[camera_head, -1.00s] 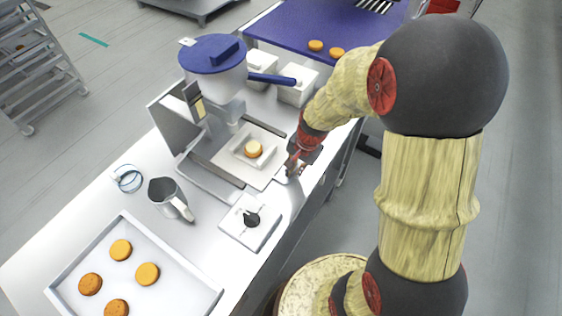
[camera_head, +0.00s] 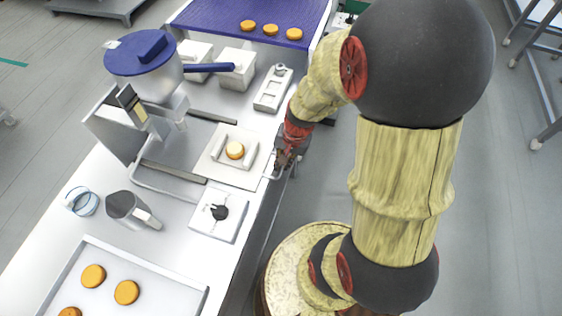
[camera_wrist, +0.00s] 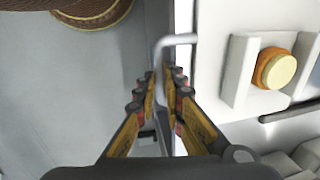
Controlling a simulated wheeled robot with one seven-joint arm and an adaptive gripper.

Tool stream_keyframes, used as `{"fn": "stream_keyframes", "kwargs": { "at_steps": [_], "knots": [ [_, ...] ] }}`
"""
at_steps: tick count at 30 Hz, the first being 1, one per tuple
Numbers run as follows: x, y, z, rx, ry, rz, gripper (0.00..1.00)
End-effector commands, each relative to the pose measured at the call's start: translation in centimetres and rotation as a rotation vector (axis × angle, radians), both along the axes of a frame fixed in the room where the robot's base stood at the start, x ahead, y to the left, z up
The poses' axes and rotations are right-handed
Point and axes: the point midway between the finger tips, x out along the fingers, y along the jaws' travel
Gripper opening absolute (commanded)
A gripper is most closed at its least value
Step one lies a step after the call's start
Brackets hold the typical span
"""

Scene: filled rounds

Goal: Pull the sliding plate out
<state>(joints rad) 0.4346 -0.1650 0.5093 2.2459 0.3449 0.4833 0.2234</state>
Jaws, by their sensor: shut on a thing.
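The sliding plate (camera_head: 218,171) is a pale square plate on dark rails under the filling machine (camera_head: 165,78). It sticks out to the right of the nozzle, toward the counter's edge. A round (camera_head: 235,150) with a cream top sits on it between two upright guides; it also shows in the wrist view (camera_wrist: 279,70). My gripper (camera_head: 285,158) is at the plate's outer edge. In the wrist view my gripper (camera_wrist: 164,78) is shut on the plate's thin metal handle (camera_wrist: 178,39). The fingers hide part of the handle.
A white box with a black knob (camera_head: 219,211), a metal jug (camera_head: 130,209) and a tray of rounds (camera_head: 155,285) stand on the counter. A switch box (camera_head: 273,90) is behind. A blue belt (camera_head: 210,17) carries several rounds. Open floor lies right of the counter.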

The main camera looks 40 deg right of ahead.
Motion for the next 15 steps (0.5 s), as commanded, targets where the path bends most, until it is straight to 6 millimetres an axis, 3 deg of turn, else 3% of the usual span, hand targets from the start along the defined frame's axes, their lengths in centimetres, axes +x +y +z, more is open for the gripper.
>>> {"fn": "stream_keyframes", "kwargs": {
  "at_steps": [2,3,6,15],
  "knots": [
    [-0.27,-0.1,-0.08,-0.001,0.004,0.002,0.0],
    [-0.28,-0.11,-0.08,-0.001,0.005,0.001,0.12],
    [-0.27,-0.09,-0.09,-0.001,0.004,0.001,0.18],
    [-0.18,-0.05,-0.08,-0.001,0.003,0.001,0.18]
  ]
}}
